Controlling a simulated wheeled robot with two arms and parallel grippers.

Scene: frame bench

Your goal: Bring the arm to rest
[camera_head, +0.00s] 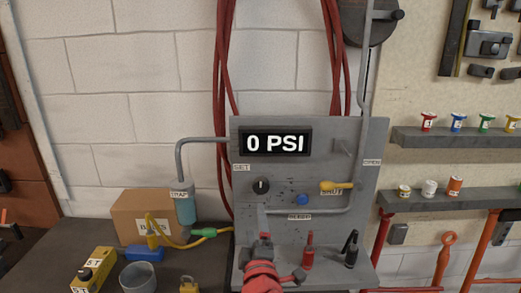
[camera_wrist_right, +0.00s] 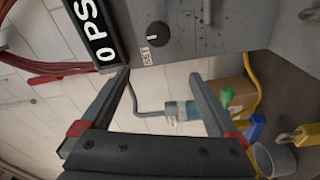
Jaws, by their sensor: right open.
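My right gripper (camera_head: 263,217) is in front of the lower left part of the grey panel (camera_head: 330,262), under the black SET knob (camera_head: 261,186). In the right wrist view its two dark fingers (camera_wrist_right: 163,88) are wide apart, with nothing between them. Behind them in that view are the grey pipe and the trap (camera_wrist_right: 180,111). I cannot tell how far the fingertips are from the panel. The display (camera_head: 275,143) reads 0 PSI. The yellow handle (camera_head: 337,186) lies level by the SHUT label. My left gripper is not in view.
Red (camera_head: 308,250) and black (camera_head: 350,248) tools stand upright on the panel's lower ledge, close right of my right arm. A cardboard box (camera_head: 133,215), a grey cup (camera_head: 138,277) and yellow blocks (camera_head: 92,268) are at left. Shelves (camera_head: 450,137) are at right.

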